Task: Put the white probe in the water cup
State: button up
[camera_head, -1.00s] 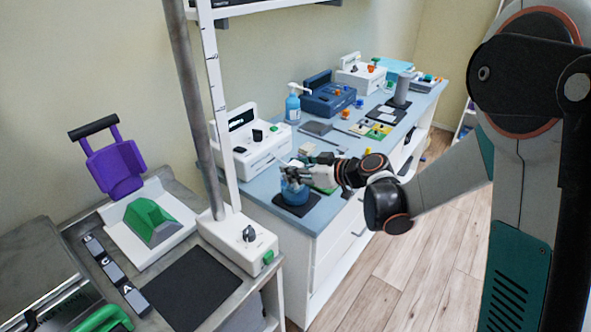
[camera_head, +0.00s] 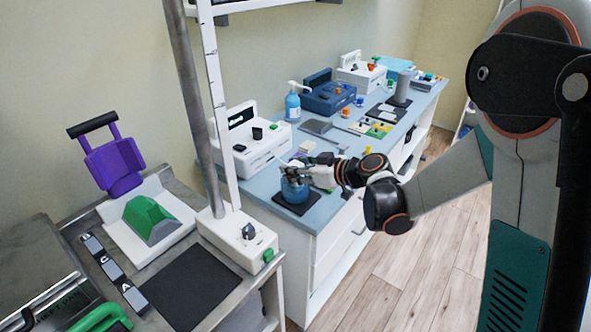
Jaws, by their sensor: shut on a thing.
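A blue cup (camera_head: 294,192), which looks like the water cup, stands on a black mat (camera_head: 297,207) at the near end of the blue counter. My gripper (camera_head: 291,174) is right over the cup's mouth, reaching in from the right. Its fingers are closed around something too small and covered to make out. I cannot pick out the white probe; it may be between the fingers or partly inside the cup. Whether the fingers touch the cup's rim is not clear.
A white device (camera_head: 250,142) stands behind the cup. A blue pump bottle (camera_head: 293,104), a dark blue machine (camera_head: 328,92) and small cards (camera_head: 371,128) are further along the counter (camera_head: 262,185). A metal post (camera_head: 196,110) rises to the left.

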jog(key=o, duration=1.2)
jog(key=v, duration=1.2)
jog(key=shift+r, duration=0.1)
jog(key=s+d+m+h, duration=0.3)
jog(key=s, duration=0.5)
jog(key=s+d+r+m+h, duration=0.1)
jog(key=s+d+m+h, duration=0.3)
jog(key=s, duration=0.4)
jog(key=s+d+r+m+g+h, duration=0.1)
jog(key=s+d+m+h, duration=0.2)
jog(key=s, duration=0.5)
jog(key=shift+d+r+h, duration=0.1)
jog(key=shift+d+h, duration=0.2)
jog(key=shift+h, duration=0.1)
